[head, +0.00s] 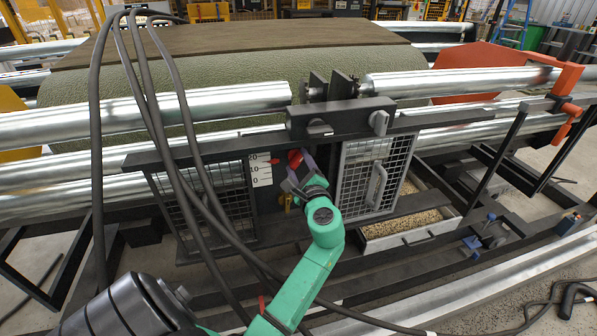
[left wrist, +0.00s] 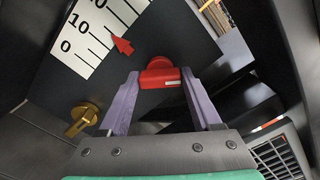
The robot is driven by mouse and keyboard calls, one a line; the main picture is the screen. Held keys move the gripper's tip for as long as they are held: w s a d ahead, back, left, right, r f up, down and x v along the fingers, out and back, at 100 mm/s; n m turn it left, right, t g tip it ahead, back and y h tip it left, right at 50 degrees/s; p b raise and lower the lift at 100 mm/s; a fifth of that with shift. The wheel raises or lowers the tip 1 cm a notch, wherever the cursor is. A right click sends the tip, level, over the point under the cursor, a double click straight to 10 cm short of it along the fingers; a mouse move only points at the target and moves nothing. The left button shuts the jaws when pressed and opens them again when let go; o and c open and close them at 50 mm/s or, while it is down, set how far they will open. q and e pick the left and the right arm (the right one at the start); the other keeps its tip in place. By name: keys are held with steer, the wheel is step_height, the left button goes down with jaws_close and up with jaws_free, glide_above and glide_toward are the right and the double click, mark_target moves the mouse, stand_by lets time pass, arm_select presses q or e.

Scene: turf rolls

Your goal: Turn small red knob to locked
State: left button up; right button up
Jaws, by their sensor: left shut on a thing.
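The small red knob (left wrist: 158,74) sits on the dark panel, between the purple fingers of my left gripper (left wrist: 160,82) in the left wrist view. The gripper is shut on it, with a finger at each side. In the head view the red knob (head: 295,158) shows just above my left gripper (head: 299,172), partly covered by the fingers. A small pale label is on the knob's front; I cannot read any locked mark. My right gripper is not in view.
A white scale (left wrist: 85,38) with a red pointer (left wrist: 122,46) and a brass knob (left wrist: 82,119) are beside the red knob. Mesh doors (head: 366,180) flank the panel. Dark hoses (head: 185,130) hang across the front. A drawer of grain (head: 410,226) stands lower right.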

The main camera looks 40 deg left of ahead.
arm_select(q)
steer(key=n+b, duration=0.3)
steer(key=n, duration=0.1)
steer(key=shift+f+b, duration=0.1)
steer(key=shift+b, duration=0.25)
steer(key=n+b, duration=0.2)
steer(key=n, duration=0.1)
steer(key=shift+r, duration=0.2)
steer(key=shift+n, duration=0.3)
steer(key=shift+r, duration=0.15)
steer(key=o, duration=1.1)
steer(key=shift+w, duration=0.1)
steer(key=shift+o, duration=1.4)
steer(key=shift+w+a+f, duration=0.1)
steer(key=shift+f, duration=0.1)
steer(key=shift+f, duration=0.1)
